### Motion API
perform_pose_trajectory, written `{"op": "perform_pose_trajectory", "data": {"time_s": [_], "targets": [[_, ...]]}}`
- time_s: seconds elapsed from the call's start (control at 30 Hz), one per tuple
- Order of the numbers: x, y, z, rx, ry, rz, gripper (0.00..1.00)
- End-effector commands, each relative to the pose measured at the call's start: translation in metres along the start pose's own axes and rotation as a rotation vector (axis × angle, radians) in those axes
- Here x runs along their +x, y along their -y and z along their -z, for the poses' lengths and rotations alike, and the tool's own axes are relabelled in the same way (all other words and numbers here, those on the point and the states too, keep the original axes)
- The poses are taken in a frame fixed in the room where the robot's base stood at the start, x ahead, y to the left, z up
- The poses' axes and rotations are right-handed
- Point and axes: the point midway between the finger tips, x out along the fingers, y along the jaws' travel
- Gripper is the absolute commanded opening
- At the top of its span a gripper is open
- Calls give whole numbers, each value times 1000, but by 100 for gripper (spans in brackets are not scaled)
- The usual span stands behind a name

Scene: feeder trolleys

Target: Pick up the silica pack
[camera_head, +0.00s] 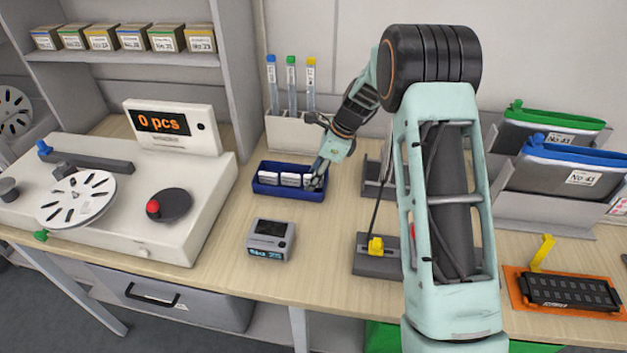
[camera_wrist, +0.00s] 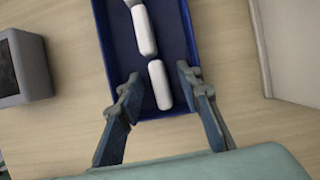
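The silica packs are small white packets standing in a row in a blue tray (camera_head: 288,192). In the wrist view the nearest silica pack (camera_wrist: 160,85) lies between the fingers of my gripper (camera_wrist: 156,88). A second silica pack (camera_wrist: 144,30) sits just beyond it, and part of another shows at the top edge. My gripper is open, with a finger on each side of the nearest pack and gaps to both. In the head view my gripper (camera_head: 318,180) is at the right end of the tray and partly hides the pack there.
A small grey display box (camera_head: 270,241) stands in front of the tray. A holder with several capped tubes (camera_head: 291,133) stands behind it. A counting machine (camera_head: 120,195) is at left. A grey stand with a yellow part (camera_head: 376,246) is at right, partly behind my arm.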

Motion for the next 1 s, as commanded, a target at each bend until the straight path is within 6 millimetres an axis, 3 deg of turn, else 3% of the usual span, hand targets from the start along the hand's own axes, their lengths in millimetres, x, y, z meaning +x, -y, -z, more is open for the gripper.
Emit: {"op": "perform_pose_trajectory", "data": {"time_s": [0.23,0.53,1.0], "targets": [[1,0,0,0,0,1,32],[1,0,0,0,0,1,0],[-9,1,-4,-1,0,3,0]]}}
